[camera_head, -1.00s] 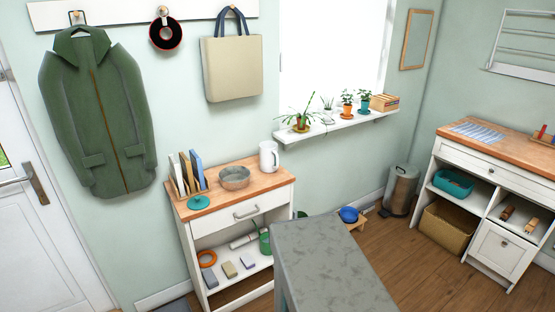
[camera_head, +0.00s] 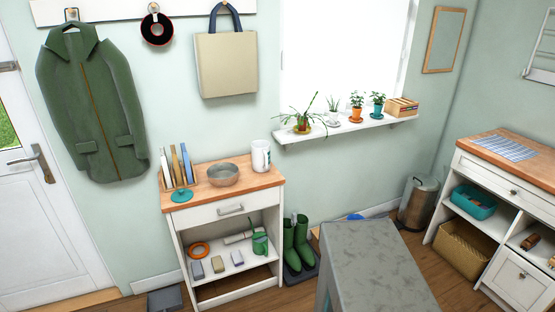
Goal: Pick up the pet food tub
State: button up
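I cannot surely make out a pet food tub. A white upright container (camera_head: 261,156) stands at the right end of the wooden top of the white cabinet; its label or handle is too small to tell. A metal lidded bin (camera_head: 418,203) stands on the floor by the far corner. A blue bowl (camera_head: 356,217), perhaps a pet bowl, shows only in part behind the grey-topped piece. My gripper is not in view.
The white cabinet (camera_head: 238,213) also holds a metal bowl (camera_head: 222,175) and upright books. A grey mottled top (camera_head: 375,260) stands close in front. Green boots (camera_head: 297,243) stand beside the cabinet. A second unit (camera_head: 505,189) is at right. Some wooden floor shows between them.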

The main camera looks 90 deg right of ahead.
aim_at(261, 151)
jog(key=u, duration=0.15)
jog(key=k, duration=0.6)
jog(key=z, duration=1.3)
jog(key=i, duration=0.6)
jog(key=z, duration=0.1)
jog(key=k, duration=0.55)
jog(key=z, duration=0.05)
